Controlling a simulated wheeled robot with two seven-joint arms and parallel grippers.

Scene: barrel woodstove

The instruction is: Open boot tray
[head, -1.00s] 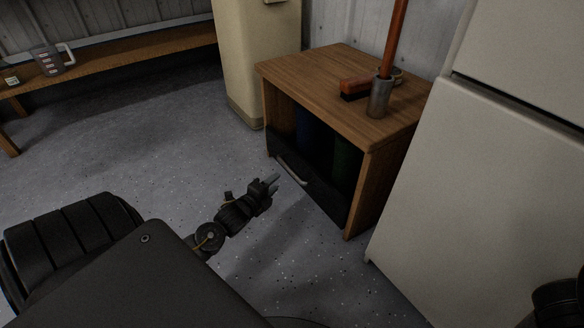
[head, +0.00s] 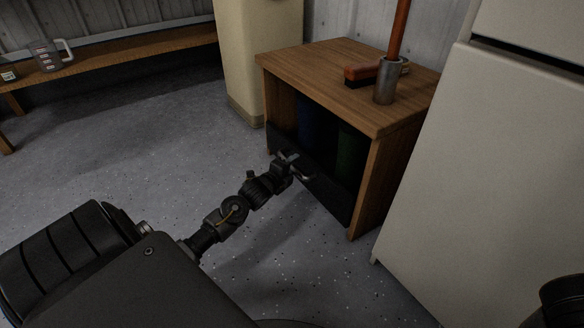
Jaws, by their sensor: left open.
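The boot tray (head: 325,192) is a dark front panel low in the open wooden cabinet (head: 338,66). It has a light metal bar handle (head: 304,176), partly hidden by my gripper. My left gripper (head: 293,160) is open and at the handle, its fingers close to the handle's left part. I cannot tell whether the fingers touch the handle or stand around it. Behind the panel, dark blue and dark green shapes (head: 350,152) show inside the cabinet. My right gripper is not in view.
A metal cup (head: 386,82) with an orange-brown pole and a red-brown brush (head: 362,74) stand on the cabinet. A pale fridge-like unit (head: 440,170) is close on the right, a cream cabinet (head: 250,60) behind left. A bench (head: 120,52) holds a jug. The speckled floor on the left is clear.

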